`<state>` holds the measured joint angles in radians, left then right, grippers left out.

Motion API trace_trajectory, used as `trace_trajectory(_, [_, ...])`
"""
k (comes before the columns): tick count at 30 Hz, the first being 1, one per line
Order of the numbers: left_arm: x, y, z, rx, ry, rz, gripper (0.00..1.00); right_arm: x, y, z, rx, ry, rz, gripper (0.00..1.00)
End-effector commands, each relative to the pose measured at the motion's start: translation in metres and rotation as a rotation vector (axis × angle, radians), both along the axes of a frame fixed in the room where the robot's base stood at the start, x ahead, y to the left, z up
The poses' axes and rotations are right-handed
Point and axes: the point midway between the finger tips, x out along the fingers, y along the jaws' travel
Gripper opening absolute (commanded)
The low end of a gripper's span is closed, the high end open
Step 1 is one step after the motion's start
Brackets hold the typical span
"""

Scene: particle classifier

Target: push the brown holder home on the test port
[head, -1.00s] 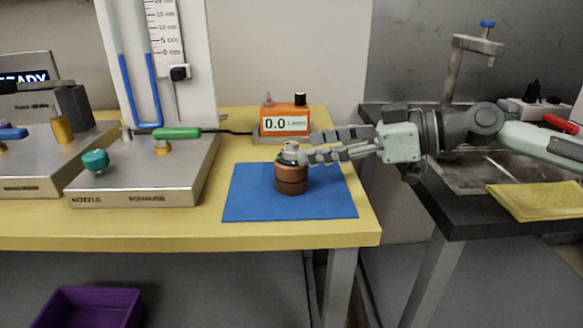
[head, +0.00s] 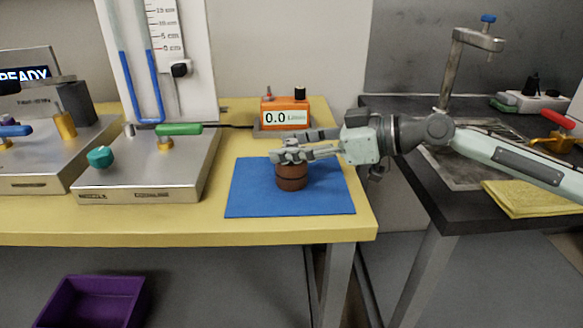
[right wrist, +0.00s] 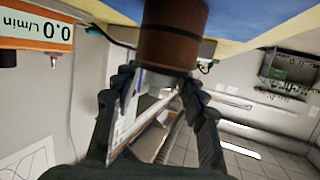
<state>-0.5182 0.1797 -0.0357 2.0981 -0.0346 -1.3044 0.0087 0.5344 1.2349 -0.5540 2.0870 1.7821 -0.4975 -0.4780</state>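The brown holder (head: 291,177), a dark-banded cylinder with a grey top, stands upright on the blue mat (head: 250,200). My right gripper (head: 288,153) is at its grey top, one finger on the far side and one on the near side. In the right wrist view the brown body (right wrist: 172,35) fills the top middle, with the fingers (right wrist: 160,88) on either side just below it. Whether they touch or grip the top I cannot tell. No part is labelled test port; a steel box (head: 150,178) carries a brass fitting under a green lever (head: 178,129). My left gripper is out of view.
An orange meter (head: 285,116) reading 0.0 stands behind the mat. A blue-filled U-tube (head: 155,100) rises behind the steel box, with a teal knob (head: 100,157) on the box. Another steel device stands at far left. A dark sink counter with a yellow cloth (head: 530,197) is right.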

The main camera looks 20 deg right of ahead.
Motion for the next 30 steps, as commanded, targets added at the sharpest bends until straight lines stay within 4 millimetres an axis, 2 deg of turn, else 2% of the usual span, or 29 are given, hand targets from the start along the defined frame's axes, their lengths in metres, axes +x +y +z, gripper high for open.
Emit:
trace_trajectory(1, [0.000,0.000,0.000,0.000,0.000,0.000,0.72,0.000,0.000,0.000,0.000,0.000,0.000,0.33])
trace_trajectory(9, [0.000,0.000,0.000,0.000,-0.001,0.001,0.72,0.000,0.000,-0.001,-0.002,0.001,0.000,0.00])
trace_trajectory(25, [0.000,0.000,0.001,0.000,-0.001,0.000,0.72,0.000,-0.001,0.000,-0.002,0.003,0.000,0.00])
trace_trajectory(30, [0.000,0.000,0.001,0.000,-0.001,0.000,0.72,0.000,0.000,0.011,-0.001,0.000,0.000,0.00])
